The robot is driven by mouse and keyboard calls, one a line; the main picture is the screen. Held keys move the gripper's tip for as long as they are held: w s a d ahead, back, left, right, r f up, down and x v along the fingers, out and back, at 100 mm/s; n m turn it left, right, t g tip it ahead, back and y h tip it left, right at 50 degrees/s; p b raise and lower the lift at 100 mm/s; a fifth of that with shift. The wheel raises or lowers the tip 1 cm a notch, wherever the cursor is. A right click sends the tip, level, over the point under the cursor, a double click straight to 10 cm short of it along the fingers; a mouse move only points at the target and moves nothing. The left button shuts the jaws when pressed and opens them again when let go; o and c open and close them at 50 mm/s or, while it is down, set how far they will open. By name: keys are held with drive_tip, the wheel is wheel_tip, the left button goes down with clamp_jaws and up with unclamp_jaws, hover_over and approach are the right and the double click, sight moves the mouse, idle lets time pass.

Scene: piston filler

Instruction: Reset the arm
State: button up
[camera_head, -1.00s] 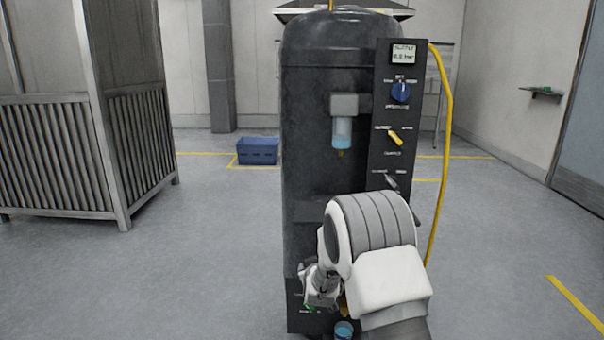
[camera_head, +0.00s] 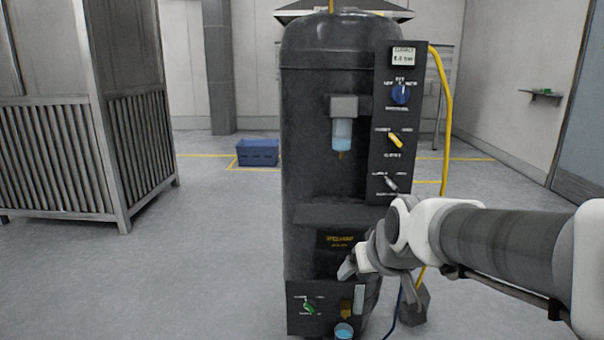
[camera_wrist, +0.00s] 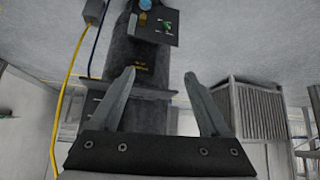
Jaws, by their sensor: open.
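My gripper (camera_head: 380,275) is at the lower right front of the dark piston filler tank (camera_head: 322,130). In the wrist view my gripper (camera_wrist: 163,85) has its two fingers wide apart with nothing between them. The tank shows upside down there, behind the fingers. The control panel (camera_head: 381,113) carries a blue knob (camera_head: 401,93), a yellow lever (camera_head: 395,141) and a grey lever (camera_head: 391,183). A green lever (camera_head: 310,308) sits on the low panel, and it also shows in the wrist view (camera_wrist: 167,26). A blue cup (camera_head: 344,330) is at the tank's foot.
A yellow hose (camera_head: 446,130) runs down the tank's right side, close to my arm. A slatted grey enclosure (camera_head: 88,160) stands at left. A blue crate (camera_head: 257,152) lies on the floor behind. The floor between enclosure and tank is clear.

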drive_tip(key=s+d+m+g+h, duration=0.1)
drive_tip(key=s+d+m+g, duration=0.15)
drive_tip(key=s, duration=1.55)
wheel_tip(320, 180, up, 28)
drive_tip(key=p, duration=2.8)
drive_tip(key=shift+w+d+f+n+p, duration=0.2)
drive_tip(key=shift+d+n+p, duration=0.15)
drive_tip(key=shift+n, duration=0.1)
